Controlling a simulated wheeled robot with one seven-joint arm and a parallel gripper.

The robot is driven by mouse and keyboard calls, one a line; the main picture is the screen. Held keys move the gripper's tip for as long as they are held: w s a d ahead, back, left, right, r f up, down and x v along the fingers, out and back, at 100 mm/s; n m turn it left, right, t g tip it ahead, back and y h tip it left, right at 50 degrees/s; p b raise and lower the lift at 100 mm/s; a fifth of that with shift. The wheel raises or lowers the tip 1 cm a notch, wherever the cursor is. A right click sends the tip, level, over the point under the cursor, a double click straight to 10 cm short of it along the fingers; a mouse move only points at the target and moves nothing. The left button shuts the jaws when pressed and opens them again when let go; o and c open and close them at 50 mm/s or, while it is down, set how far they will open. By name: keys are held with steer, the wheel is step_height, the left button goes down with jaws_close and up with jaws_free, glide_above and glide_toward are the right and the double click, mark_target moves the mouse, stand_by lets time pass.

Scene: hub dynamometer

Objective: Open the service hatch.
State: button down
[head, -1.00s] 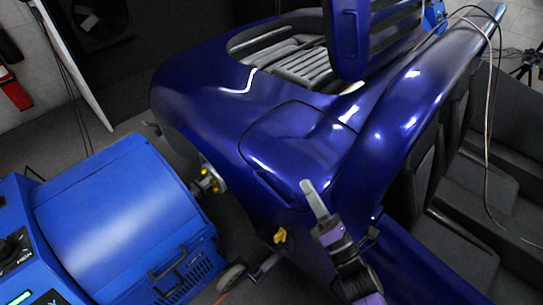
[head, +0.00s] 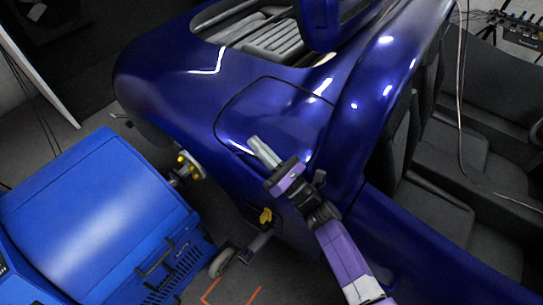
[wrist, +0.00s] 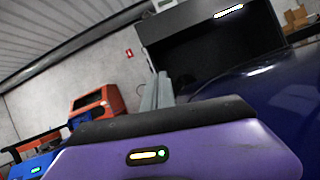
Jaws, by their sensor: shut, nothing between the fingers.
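The service hatch (head: 280,112) is a blue panel in the rear side of the blue car body, outlined by a dark seam, in the head view. It looks flush and closed. My gripper (head: 253,140) is shut and empty, with its grey fingers over the hatch's lower front area. I cannot tell whether the fingertips touch the panel. The fingers hide part of the lower edge. In the wrist view my gripper (wrist: 157,85) points up past the purple wrist housing, and the hatch cannot be made out there.
A blue dynamometer unit (head: 95,215) stands at the left, close to the yellow-studded wheel hub (head: 188,166). A yellow fitting (head: 265,216) lies below my gripper. The raised engine lid (head: 320,22) is above the hatch. A cable (head: 461,110) hangs over the seats at the right.

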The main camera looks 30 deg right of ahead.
steer(key=r+p, duration=0.1)
steer(key=r, duration=0.1)
steer(key=r+p, duration=0.1)
steer(key=r, duration=0.1)
steer(key=shift+d, duration=0.4)
stand_by(1.4)
